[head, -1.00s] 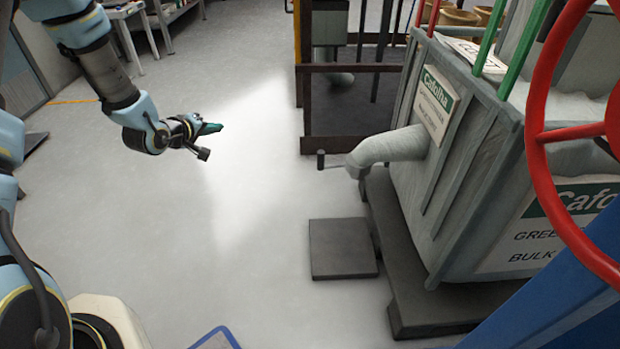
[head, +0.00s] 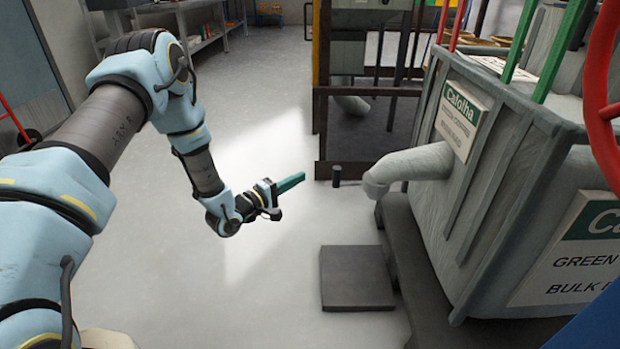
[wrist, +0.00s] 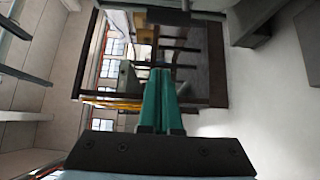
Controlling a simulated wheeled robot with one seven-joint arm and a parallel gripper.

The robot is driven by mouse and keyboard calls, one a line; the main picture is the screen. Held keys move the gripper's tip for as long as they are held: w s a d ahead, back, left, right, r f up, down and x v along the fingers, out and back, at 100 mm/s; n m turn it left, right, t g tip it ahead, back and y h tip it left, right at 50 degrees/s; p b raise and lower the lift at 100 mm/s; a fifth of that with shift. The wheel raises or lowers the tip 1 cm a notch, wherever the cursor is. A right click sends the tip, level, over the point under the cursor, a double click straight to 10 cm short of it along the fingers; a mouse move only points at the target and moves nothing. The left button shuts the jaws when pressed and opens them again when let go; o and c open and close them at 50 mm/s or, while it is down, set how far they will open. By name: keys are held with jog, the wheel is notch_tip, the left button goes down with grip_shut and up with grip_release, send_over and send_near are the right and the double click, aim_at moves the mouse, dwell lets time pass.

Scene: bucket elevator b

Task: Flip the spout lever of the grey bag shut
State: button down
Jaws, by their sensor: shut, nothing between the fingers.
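The grey bag (head: 440,200) stands at the right in the head view, with a pale, bent spout (head: 420,163) sticking out of its left side. The spout lever (head: 337,175) is a short dark bar with an upright knob, pointing left from the spout's mouth. My gripper (head: 303,177), with green fingers, is left of the lever knob in the picture, visibly apart from it. It points right and is shut and empty. The closed fingers also show in the wrist view (wrist: 161,72). I cannot clearly make out the lever in the wrist view.
The bag rests on a dark pallet (head: 425,300). A low dark block (head: 357,278) lies on the floor below the spout. A dark frame (head: 345,120) stands behind. The floor left of the block is clear. A red wheel (head: 603,95) is at the right edge.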

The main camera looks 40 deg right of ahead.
jog(key=d+b, duration=0.1)
jog(key=d, duration=0.8)
jog(key=shift+s+a, duration=0.3)
jog(key=shift+s, duration=0.45)
jog(key=shift+s+a, duration=0.25)
jog(key=shift+s, duration=0.5)
jog(key=shift+s+a, duration=0.1)
